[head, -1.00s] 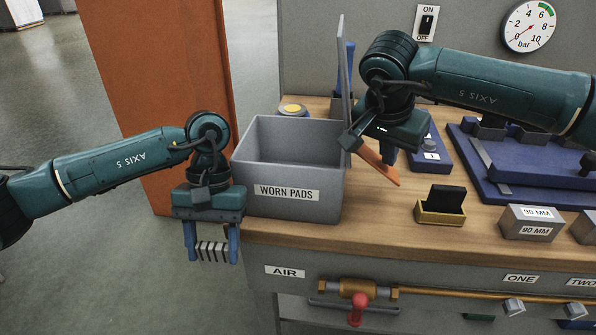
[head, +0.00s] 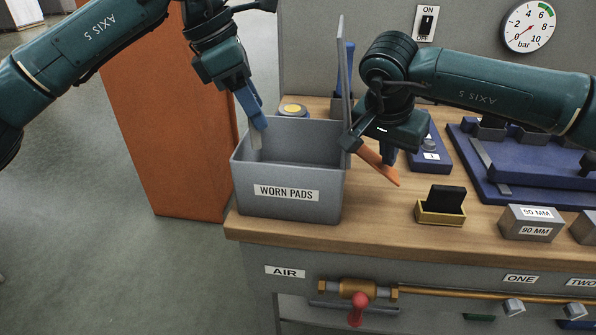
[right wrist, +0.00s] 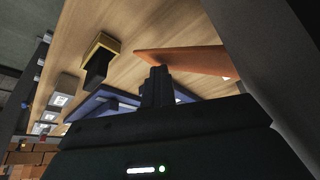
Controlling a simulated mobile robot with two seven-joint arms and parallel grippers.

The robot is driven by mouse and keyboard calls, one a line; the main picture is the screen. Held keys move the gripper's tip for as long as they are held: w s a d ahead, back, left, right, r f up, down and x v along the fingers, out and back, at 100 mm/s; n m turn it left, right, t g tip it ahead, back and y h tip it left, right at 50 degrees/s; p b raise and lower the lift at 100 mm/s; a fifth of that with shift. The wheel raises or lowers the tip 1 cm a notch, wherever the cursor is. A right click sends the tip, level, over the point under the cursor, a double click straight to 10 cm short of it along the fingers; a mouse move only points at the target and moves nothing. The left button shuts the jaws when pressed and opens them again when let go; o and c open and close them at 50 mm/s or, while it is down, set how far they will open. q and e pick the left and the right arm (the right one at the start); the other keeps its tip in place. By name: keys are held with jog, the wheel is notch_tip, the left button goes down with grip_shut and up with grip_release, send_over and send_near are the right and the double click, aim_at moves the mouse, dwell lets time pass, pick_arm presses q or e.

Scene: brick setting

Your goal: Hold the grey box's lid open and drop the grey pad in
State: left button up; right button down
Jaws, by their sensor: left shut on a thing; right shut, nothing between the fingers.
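The grey box (head: 290,207), labelled WORN PADS, stands open at the bench's left end. Its lid (head: 345,75) stands upright at the box's right side. My left gripper (head: 260,125) is over the box's left part, tilted, shut on the grey pad (head: 256,142). The pad hangs nearly edge-on, its lower part inside the opening. My right gripper (head: 388,157) is shut and empty, just right of the lid, by an orange piece (head: 378,166). Its shut fingers (right wrist: 158,80) and the orange piece (right wrist: 185,60) also show in the right wrist view. The box's floor is hidden.
A yellow holder with a black block (head: 440,212) and grey 90 MM blocks (head: 530,228) stand to the right. A blue fixture (head: 510,185) lies behind them. A yellow-topped button (head: 293,110) is behind the box. An orange post (head: 170,150) stands left of the bench.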

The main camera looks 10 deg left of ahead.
pick_arm(q)
jog(key=w+d+r+n+t+y, duration=0.1)
jog(key=w+d+n+t, duration=0.1)
jog(key=w+d+n, duration=0.25)
jog(key=shift+a+f, duration=0.2)
jog(key=shift+f, duration=1.15)
jog(key=shift+a+f, duration=0.15)
jog(key=shift+f, duration=1.2)
jog(key=o, duration=1.1)
jog(key=shift+r, duration=0.1)
jog(key=v, duration=1.2)
jog(key=shift+w+r, duration=0.1)
